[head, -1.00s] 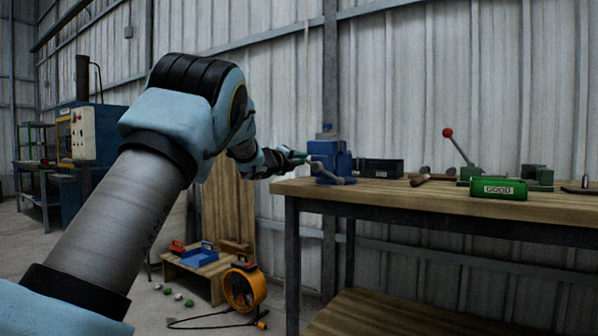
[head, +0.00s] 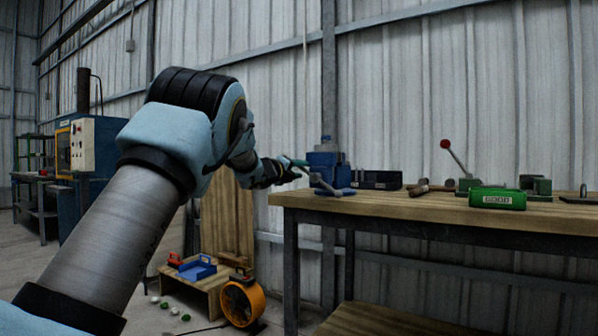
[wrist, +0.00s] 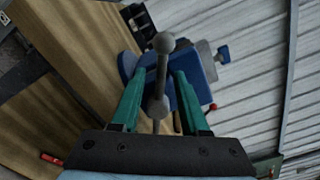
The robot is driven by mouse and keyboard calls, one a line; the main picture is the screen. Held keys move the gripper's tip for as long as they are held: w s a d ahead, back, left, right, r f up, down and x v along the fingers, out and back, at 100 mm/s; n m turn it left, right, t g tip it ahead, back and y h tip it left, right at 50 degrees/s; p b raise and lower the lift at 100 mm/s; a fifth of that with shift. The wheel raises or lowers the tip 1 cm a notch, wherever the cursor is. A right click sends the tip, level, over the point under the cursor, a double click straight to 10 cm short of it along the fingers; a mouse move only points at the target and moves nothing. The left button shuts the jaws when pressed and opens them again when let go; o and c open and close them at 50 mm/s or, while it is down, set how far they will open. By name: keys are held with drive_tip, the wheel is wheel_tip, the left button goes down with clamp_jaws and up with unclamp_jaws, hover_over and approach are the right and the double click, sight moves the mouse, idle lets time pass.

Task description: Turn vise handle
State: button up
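The blue vise (head: 325,162) stands at the left end of the wooden workbench. Its grey handle (head: 326,185), a bar with ball ends, slants down to the right on the near side. My gripper (head: 297,164) is just left of the vise, level with its body. In the wrist view, the handle (wrist: 163,43) runs lengthwise between the two green fingers of my gripper (wrist: 157,76). The fingers are apart, with gaps visible on both sides of the bar. The blue vise (wrist: 205,62) lies behind the handle, partly hidden by it and the fingers.
The workbench (head: 420,208) also bears a dark box (head: 377,180), a hammer (head: 430,188), a green bin (head: 497,198) and a red-knobbed lever (head: 457,158).

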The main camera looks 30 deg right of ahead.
drive_tip(key=shift+r, duration=0.1)
drive_tip(key=v, duration=1.1)
drive_tip(key=shift+b, duration=0.3)
drive_tip(key=shift+w, duration=0.1)
